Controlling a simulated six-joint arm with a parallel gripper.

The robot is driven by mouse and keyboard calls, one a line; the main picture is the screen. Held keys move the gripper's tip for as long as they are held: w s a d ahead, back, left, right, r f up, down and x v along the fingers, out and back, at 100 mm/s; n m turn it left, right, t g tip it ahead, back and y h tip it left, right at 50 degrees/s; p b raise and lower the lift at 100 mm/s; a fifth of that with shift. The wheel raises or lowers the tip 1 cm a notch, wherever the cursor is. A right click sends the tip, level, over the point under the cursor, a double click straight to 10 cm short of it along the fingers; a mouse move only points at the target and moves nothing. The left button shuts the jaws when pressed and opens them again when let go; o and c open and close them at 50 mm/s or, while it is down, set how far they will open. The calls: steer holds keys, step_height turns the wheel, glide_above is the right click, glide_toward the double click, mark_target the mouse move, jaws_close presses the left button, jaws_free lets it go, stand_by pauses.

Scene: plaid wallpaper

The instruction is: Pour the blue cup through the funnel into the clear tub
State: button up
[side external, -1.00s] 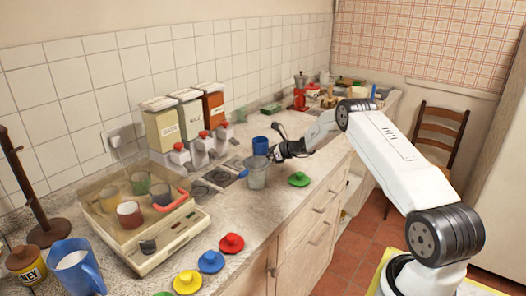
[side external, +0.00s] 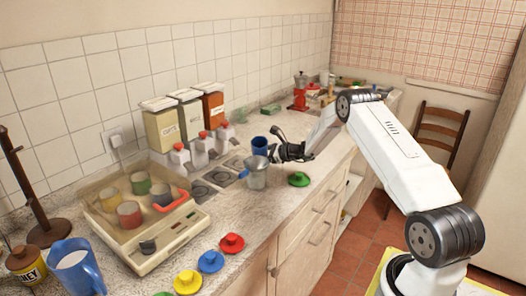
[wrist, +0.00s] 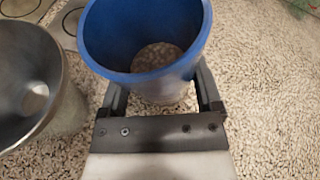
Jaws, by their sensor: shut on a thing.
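My gripper (side external: 274,151) is shut on the blue cup (side external: 260,147), with one finger on each side of it in the wrist view. The cup (wrist: 143,76) looks close to upright, and a speckled grey patch shows inside at its bottom. I cannot tell whether that is its contents. The grey metal funnel (wrist: 28,75) is just left of the cup in the wrist view, its hole visible at the bottom. In the side view the funnel (side external: 256,162) sits in the clear tub (side external: 257,180) on the counter, just in front of the cup. The cup is not over the funnel.
A green lid (side external: 299,179) lies right of the tub. Red (side external: 232,243), blue (side external: 210,262) and yellow (side external: 187,282) lids line the counter's front. A clear-lidded case (side external: 130,235) with several cups stands left. Dispensers (side external: 200,150) and canisters (side external: 163,125) stand at the wall.

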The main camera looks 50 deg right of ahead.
mark_target(262, 139)
steer(key=r, duration=0.2)
steer(key=a+r+n+t, duration=0.1)
steer(key=r, duration=0.2)
steer(key=s+r+n, duration=0.1)
steer(key=r, duration=0.1)
steer(key=shift+a+r+t+h, duration=0.25)
steer(key=shift+r+t+h, duration=0.05)
steer(key=shift+h, duration=0.1)
steer(key=shift+a+n, duration=0.1)
steer(key=shift+n, duration=0.3)
steer(key=shift+f+n+t, duration=0.45)
steer(key=shift+n+t, duration=0.15)
steer(key=shift+n, duration=0.3)
steer(key=shift+w+n+t+h, duration=0.1)
steer(key=shift+n+t+h, duration=0.2)
steer(key=shift+n, duration=0.2)
steer(key=shift+d+r+n, duration=0.2)
steer(key=shift+r+n, duration=0.25)
steer(key=shift+n, duration=0.15)
steer(key=shift+f+n+t, duration=0.25)
steer(key=shift+n+t, duration=0.35)
steer(key=shift+n, duration=0.2)
